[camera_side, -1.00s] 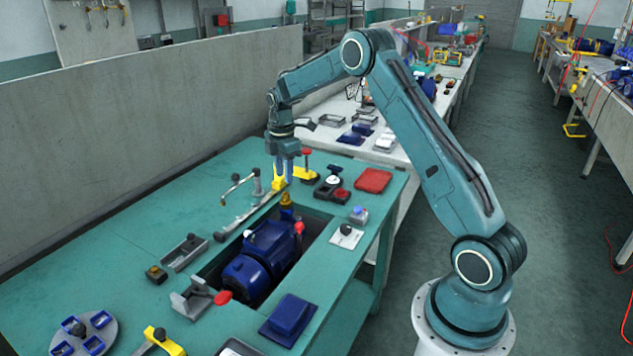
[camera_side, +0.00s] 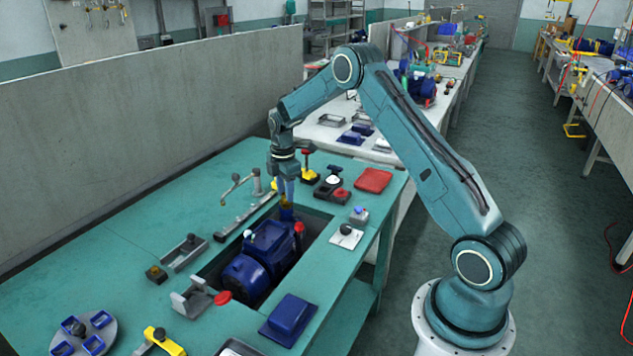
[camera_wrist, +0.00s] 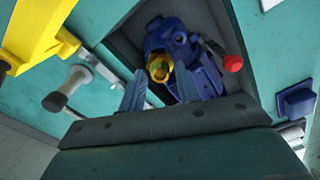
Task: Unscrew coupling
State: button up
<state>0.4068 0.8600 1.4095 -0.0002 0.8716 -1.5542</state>
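The coupling (camera_side: 286,214) is a brass-yellow ring on the end of the blue pump (camera_side: 262,252), which sits in the recess of the green bench. In the wrist view the coupling (camera_wrist: 159,68) shows beyond my fingertips, between the two fingers in the picture. My gripper (camera_side: 287,200) points down right over the coupling, with its fingertips close to it. In the wrist view the two fingers of my gripper (camera_wrist: 160,80) stand apart with nothing held. I cannot tell whether the fingertips touch the coupling.
A red-knobbed lever (camera_wrist: 232,63) rises beside the pump. A yellow clamp (camera_side: 309,173) stands just behind my gripper, and a metal handle fixture (camera_side: 240,190) is to the left. A red block (camera_side: 373,180) lies to the right. The recess edges surround the pump.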

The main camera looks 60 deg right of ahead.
jog(key=shift+f, duration=0.4)
dwell(0.3)
grip_shut()
